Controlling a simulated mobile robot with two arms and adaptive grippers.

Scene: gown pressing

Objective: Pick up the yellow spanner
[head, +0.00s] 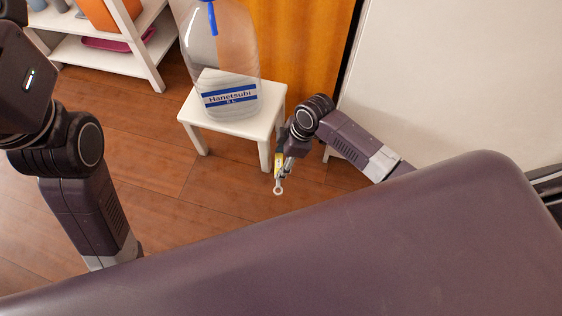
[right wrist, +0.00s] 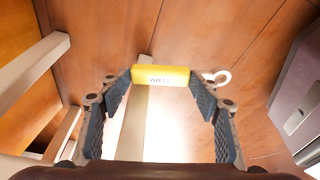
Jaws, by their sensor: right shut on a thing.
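The yellow spanner (head: 277,160) is in my right gripper (head: 281,170), beside the front of the white stool in the head view. Its pale ring end (head: 278,191) points down, with the floor behind it. In the right wrist view the spanner's yellow handle (right wrist: 160,76) lies across between the two fingertips of my right gripper (right wrist: 162,84), and the ring end (right wrist: 218,77) sticks out to the right. The gripper is shut on the handle. My left arm is at the left of the head view, but its gripper fingers are not in view.
A white stool (head: 190,110) bears a large clear bottle (head: 225,60) with a blue label, close to my right gripper. A white shelf (head: 85,55) stands at the top left. A pale panel (head: 445,75) is at the right. Wooden floor (head: 165,175) lies open at left.

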